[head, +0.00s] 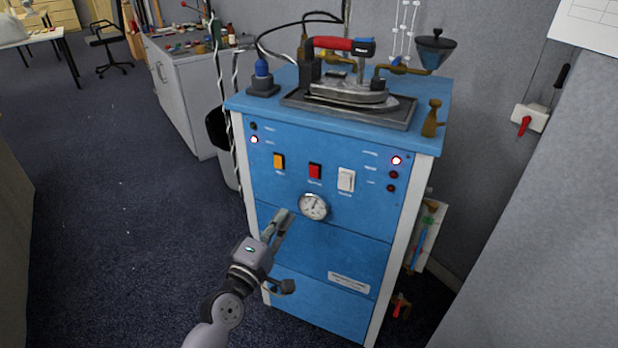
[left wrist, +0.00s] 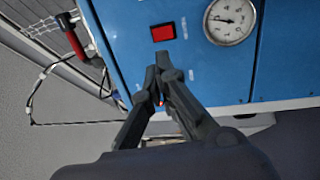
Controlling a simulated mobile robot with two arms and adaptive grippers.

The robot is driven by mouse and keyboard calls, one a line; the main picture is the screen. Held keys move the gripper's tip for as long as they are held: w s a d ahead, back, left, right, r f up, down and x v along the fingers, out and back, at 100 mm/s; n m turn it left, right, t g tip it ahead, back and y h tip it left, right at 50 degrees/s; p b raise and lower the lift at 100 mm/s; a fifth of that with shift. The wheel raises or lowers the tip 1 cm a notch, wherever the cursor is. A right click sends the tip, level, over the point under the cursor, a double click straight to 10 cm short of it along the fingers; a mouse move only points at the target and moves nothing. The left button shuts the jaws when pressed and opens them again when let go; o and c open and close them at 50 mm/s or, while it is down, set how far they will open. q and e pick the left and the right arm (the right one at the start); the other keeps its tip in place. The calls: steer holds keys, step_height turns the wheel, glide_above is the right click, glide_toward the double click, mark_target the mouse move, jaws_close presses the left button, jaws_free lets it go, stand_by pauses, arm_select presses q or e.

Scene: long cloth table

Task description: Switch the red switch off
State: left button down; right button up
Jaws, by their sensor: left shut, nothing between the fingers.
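The red switch (head: 315,171) sits on the front of the blue cabinet (head: 330,250), between an orange switch (head: 278,161) and a white switch (head: 346,180). Whether it is on or off I cannot tell. My left gripper (head: 284,218) is shut and empty, in front of the cabinet, below and left of the red switch in the head view. In the left wrist view the red switch (left wrist: 163,32) shows just beyond the fingertips (left wrist: 162,62), with a gap in the picture. My right gripper is in neither view.
A round gauge (head: 313,206) sits just below the red switch, close to my left fingers. An iron (head: 345,90) rests on a tray on top of the cabinet. A grey wall stands close at the right. Open carpet (head: 110,240) lies to the left.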

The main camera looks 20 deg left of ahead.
mark_target(313, 171)
arm_select(q)
steer(key=w, duration=0.4)
steer(key=w+d+r, duration=0.1)
steer(key=w, duration=0.4)
steer(key=w+d, duration=0.1)
steer(key=w, duration=0.4)
steer(key=shift+r+p, duration=0.3)
steer(key=shift+p, duration=0.05)
steer(key=shift+s, duration=0.1)
